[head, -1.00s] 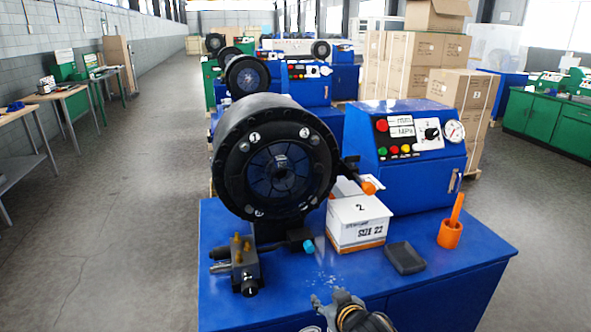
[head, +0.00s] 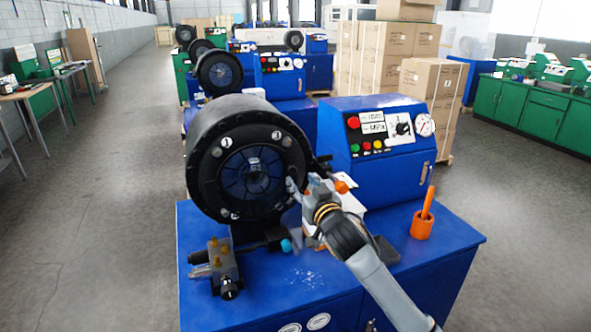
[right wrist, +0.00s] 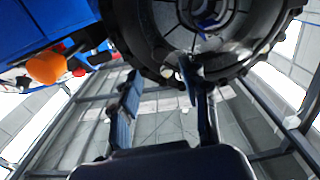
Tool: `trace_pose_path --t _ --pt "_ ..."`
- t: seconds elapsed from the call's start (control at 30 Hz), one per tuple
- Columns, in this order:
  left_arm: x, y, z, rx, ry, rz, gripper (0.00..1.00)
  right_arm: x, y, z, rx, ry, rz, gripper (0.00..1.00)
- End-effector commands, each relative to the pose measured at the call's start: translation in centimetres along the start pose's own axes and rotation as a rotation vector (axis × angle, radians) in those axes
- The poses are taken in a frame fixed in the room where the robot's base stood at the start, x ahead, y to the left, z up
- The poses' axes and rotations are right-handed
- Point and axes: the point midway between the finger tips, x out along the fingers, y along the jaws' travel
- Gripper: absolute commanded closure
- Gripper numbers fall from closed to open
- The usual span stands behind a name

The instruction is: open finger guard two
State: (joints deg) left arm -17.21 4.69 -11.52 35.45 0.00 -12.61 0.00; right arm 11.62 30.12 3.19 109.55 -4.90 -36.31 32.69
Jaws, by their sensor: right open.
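The crimper's black round head (head: 205,165) faces me, with pale round marks on its face. One mark reads 1 (head: 226,142); another sits at upper right (head: 277,135). I cannot tell for certain which part is finger guard two. My right gripper (head: 298,190) is open at the lower right of the face and hides that part of the rim. In the right wrist view the gripper (right wrist: 160,90) is open below the dark ring (right wrist: 145,35); one finger overlaps its edge, and a pale round mark (right wrist: 168,72) shows between the fingers. My left gripper is out of view.
An orange knob (head: 341,187) is close right of my gripper, and a cyan knob (head: 286,246) is below. A white box is mostly hidden behind my arm. An orange cup (head: 421,226) stands on the blue bench (head: 455,240).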

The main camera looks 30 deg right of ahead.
Motion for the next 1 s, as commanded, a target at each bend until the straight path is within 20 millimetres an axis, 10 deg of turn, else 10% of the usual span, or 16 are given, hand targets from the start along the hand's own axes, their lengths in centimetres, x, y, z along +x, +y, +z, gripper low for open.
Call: trace_pose_path --t 0.3,0.73,1.0 --pt "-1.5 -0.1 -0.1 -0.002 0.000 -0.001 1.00 4.6 0.0 -0.1 0.000 0.000 0.001 0.55" --pt "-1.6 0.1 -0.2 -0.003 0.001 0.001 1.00 5.5 0.0 0.1 -0.001 0.000 0.000 0.55" --pt "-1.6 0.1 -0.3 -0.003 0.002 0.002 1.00 5.5 0.0 0.1 -0.001 -0.001 0.000 1.00"
